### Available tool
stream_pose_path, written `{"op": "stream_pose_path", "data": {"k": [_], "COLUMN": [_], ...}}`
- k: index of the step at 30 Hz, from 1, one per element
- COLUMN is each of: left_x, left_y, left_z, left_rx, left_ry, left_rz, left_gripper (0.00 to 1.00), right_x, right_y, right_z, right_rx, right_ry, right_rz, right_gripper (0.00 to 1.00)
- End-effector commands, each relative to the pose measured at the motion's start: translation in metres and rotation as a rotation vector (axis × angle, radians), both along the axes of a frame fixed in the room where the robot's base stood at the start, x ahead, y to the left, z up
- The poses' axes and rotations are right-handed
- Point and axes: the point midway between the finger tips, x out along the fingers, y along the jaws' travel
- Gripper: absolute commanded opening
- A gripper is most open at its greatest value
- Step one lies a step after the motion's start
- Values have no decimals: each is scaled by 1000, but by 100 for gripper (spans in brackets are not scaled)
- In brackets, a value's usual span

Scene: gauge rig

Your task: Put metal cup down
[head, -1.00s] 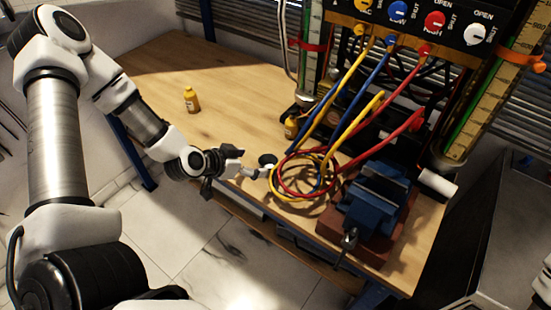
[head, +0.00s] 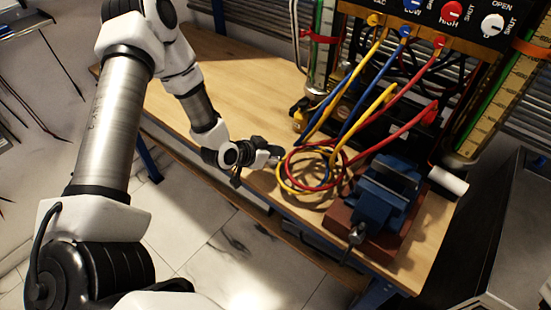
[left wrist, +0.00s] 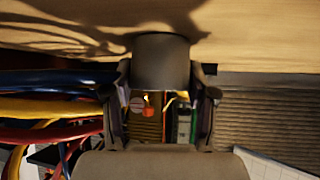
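The metal cup (left wrist: 162,62) is a plain grey cylinder in the middle of the left wrist view, which shows the scene upside down. My left gripper (left wrist: 162,88) has a finger on each side of it and appears shut on it. The cup's base is close to the wooden bench (left wrist: 260,30), with a dark shadow beside it; I cannot tell whether it touches. In the head view my left gripper (head: 272,155) is low over the front edge of the bench, left of the coiled hoses; the cup is small and hard to make out there. My right gripper is not in view.
Coiled red, yellow and blue hoses (head: 316,188) lie just right of my left gripper. A blue vise (head: 385,190) stands further right. The bench's left part (head: 240,100) looks clear where visible.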

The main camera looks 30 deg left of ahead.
Motion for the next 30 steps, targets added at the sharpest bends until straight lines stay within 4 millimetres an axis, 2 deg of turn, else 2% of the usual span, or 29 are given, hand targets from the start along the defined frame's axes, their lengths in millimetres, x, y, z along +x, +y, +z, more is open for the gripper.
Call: {"op": "stream_pose_path", "data": {"k": [4,5,13,17,22,30], "left_x": [0,0,0,0,0,-62], "left_y": [0,0,0,0,0,3], "left_z": [0,0,3,13,36,44], "left_rx": [0,0,0,-1,-1,-11], "left_ry": [1,1,1,-1,-4,3], "left_rz": [0,0,1,1,1,7], "left_gripper": [21,16,16,16,16,16], "right_x": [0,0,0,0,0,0], "right_y": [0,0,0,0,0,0], "right_z": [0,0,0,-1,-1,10], "right_rx": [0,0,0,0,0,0], "right_ry": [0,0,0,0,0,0], "right_rz": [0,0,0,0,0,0], "right_gripper": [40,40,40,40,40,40]}}
